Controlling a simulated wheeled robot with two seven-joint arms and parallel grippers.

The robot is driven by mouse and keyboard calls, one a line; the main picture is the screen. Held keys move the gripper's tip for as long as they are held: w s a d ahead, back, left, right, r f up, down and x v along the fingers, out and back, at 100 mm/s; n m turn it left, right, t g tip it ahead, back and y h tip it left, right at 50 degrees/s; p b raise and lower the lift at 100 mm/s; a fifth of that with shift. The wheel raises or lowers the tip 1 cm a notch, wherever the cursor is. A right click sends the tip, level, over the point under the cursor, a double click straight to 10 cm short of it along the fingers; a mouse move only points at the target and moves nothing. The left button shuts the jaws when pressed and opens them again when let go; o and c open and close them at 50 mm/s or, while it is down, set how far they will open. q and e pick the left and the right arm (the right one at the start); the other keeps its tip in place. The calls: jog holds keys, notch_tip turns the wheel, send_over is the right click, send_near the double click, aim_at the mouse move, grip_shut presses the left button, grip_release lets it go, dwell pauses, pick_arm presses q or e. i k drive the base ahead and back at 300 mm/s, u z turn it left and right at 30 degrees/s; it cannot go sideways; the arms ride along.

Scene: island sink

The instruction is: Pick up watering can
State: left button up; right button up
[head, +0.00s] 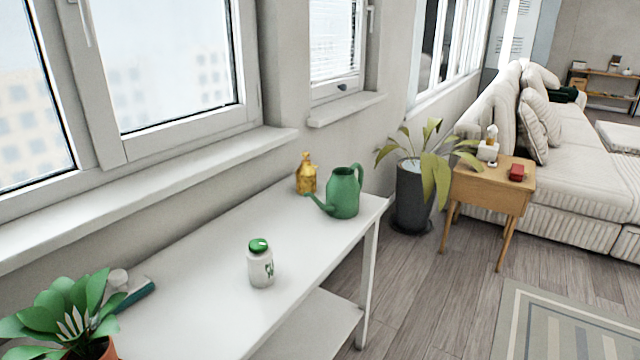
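A green watering can (343,194) stands upright near the far right end of a white table (215,270). Its spout points left and its loop handle is on the upper right side. Neither of my grippers shows in the head view, and nothing is touching the can.
A yellow bottle (306,175) stands just behind and left of the can. A white jar with a green lid (261,264) is nearer. A potted plant (66,315) and a teal box (134,296) are at the near left. A tall floor plant (411,190) and wooden side table (490,185) lie beyond.

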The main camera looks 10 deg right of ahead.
aim_at(343, 189)
jog(key=z, duration=1.7)
jog(key=i, duration=1.9)
jog(key=u, duration=3.05)
